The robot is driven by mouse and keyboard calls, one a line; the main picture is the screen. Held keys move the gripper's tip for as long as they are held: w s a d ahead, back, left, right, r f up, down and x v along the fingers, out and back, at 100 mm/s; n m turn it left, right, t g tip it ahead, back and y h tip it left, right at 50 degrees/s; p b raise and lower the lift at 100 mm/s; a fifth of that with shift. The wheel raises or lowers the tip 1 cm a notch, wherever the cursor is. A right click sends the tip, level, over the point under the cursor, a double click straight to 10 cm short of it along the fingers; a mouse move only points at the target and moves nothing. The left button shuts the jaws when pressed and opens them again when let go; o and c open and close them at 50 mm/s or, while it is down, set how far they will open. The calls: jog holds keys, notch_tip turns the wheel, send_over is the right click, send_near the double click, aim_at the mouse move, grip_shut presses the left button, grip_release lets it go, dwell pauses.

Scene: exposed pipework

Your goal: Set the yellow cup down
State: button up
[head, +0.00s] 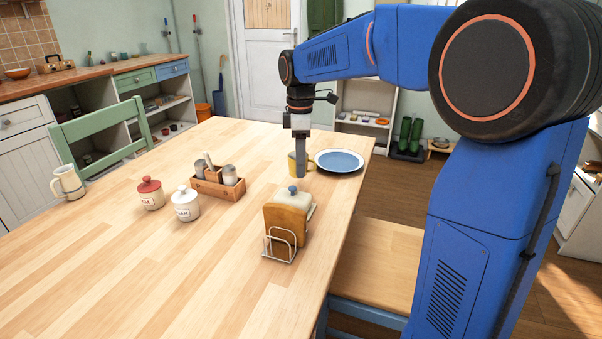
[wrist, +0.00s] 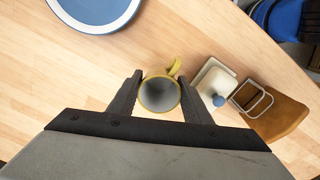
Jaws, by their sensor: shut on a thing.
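The yellow cup (wrist: 160,94) is between the two fingers of my gripper (wrist: 160,96) in the wrist view. Its grey inside faces the camera and its handle points up and to the right. In the head view the yellow cup (head: 292,164) shows partly behind my gripper (head: 301,172), just left of the blue plate. My gripper points down and is shut on the cup. The cup looks upright, low over the wooden table (head: 110,245) or on it; I cannot tell whether its base touches.
A blue plate with a white rim (head: 339,161) lies right of the cup. A lidded butter dish (head: 299,203) and a toast rack with bread (head: 285,225) stand nearer. A wooden caddy (head: 217,187), two lidded jars (head: 185,207) and a cream mug (head: 68,183) stand further left. The table's near left is clear.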

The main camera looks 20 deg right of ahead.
jog(key=shift+f, duration=1.95)
jog(key=shift+f, duration=0.15)
jog(key=o, duration=1.1)
notch_tip(320, 180, up, 12)
jog(key=s+d+f+m+t, duration=0.15)
jog(key=s+m, duration=0.25)
jog(key=s, duration=0.5)
jog(key=s+d+f+m+t, duration=0.1)
jog(key=s+d+f+m, duration=0.25)
jog(key=s, duration=0.55)
jog(key=s+f+m+t, duration=0.2)
jog(key=s+f+m, duration=0.5)
jog(key=s+f, duration=0.3)
jog(key=shift+s+d+f, duration=0.25)
jog(key=shift+s+d, duration=0.15)
jog(key=shift+s, duration=1.85)
